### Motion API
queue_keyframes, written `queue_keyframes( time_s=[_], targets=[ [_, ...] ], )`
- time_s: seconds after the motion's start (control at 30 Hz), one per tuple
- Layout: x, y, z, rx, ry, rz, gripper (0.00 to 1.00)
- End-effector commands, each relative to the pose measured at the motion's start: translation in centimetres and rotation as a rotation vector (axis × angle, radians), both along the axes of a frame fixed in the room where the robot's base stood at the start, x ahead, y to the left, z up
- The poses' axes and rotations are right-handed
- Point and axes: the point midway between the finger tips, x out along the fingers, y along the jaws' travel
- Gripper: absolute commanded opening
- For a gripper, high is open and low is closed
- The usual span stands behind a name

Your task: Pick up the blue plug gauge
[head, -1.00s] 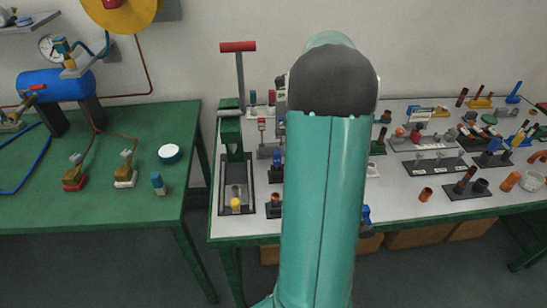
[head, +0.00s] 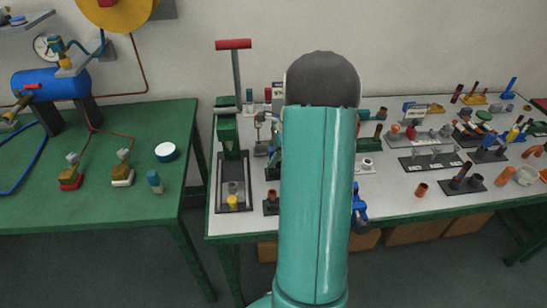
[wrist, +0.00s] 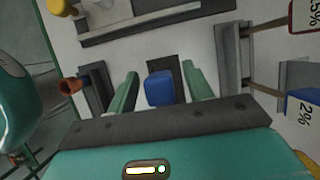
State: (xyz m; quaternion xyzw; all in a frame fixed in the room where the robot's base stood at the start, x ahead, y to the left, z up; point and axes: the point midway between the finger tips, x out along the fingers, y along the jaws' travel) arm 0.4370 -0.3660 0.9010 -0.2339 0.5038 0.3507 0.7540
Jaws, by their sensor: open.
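A blue block-like piece, which looks like the blue plug gauge (wrist: 160,88), stands on a dark base in the wrist view. My gripper (wrist: 163,72) is open, with one green finger on each side of the blue piece. There are visible gaps between the piece and both fingers, so it is not held. The piece's lower part and its exact height relative to the fingertips cannot be told. In the head view my arm hides the gripper's fingers and most of the spot around the blue piece.
In the head view, a green press (head: 229,135) stands left of my arm on the grey table (head: 400,200). Several gauges and stands crowd the right side.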

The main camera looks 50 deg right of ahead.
Motion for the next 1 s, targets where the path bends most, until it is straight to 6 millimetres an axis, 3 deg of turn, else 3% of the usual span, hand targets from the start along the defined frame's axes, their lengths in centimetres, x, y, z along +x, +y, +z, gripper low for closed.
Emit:
queue_keyframes(
  time_s=[0.3,0.53,0.83,1.0],
  targets=[
    [0.2,0.3,-0.9,-0.001,-0.001,0.000,0.51],
    [0.2,0.3,-0.8,-0.001,-0.001,0.001,0.09],
    [0.3,0.3,-0.7,-0.002,-0.001,0.000,0.09],
    [0.3,0.3,1.2,-0.004,-0.003,0.003,0.09]
  ],
)
